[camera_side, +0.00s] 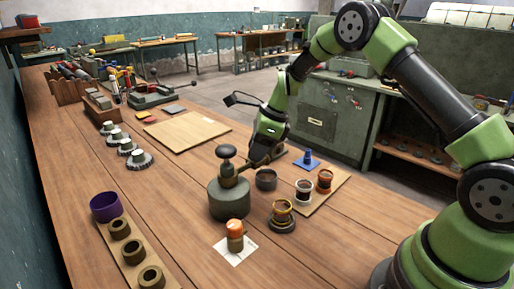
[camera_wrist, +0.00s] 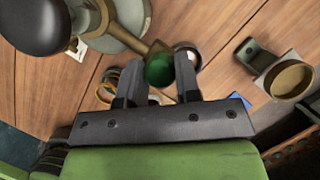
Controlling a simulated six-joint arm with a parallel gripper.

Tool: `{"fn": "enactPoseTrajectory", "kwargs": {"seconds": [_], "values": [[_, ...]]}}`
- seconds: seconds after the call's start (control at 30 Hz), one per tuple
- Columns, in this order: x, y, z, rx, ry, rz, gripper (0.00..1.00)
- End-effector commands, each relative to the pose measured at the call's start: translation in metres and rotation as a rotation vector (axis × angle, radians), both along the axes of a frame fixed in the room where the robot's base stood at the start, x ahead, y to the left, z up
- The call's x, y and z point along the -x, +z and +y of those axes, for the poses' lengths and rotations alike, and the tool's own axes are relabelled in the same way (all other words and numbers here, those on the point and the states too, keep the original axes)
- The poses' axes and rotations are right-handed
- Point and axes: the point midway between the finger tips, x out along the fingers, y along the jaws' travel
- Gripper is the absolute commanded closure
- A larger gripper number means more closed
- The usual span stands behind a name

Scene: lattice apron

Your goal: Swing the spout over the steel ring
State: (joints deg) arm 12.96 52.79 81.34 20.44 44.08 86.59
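The spout (camera_side: 243,168) is a brass-brown arm on a squat grey-green drum (camera_side: 228,201) with a dark round knob above. In the wrist view the spout (camera_wrist: 142,49) ends in a green ball (camera_wrist: 159,70). My gripper (camera_wrist: 160,72) has one finger on each side of this ball, with no clear gap, and appears shut on it. A grey ring-shaped cup (camera_side: 266,180) stands right of the drum. It seems to be the pale rim (camera_wrist: 187,54) partly hidden behind the right finger. This may be the steel ring; I cannot tell for sure.
A cup with a brass-yellow rim (camera_side: 282,212), a white-banded cup (camera_side: 303,192) and a copper-coloured cup (camera_side: 324,181) stand to the right. An orange-topped piece (camera_side: 235,231) stands on white paper in front. A blue piece (camera_side: 308,161) is behind.

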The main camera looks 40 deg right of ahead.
Motion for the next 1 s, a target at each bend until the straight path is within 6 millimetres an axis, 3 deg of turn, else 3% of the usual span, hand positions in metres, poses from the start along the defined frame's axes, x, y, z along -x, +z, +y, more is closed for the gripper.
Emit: {"fn": "enactPoseTrajectory", "kwargs": {"seconds": [0.47,1.0], "values": [[0.008,0.000,0.000,0.003,-0.080,0.000,1.00],[0.042,0.000,0.012,0.002,-0.473,-0.001,1.00]]}}
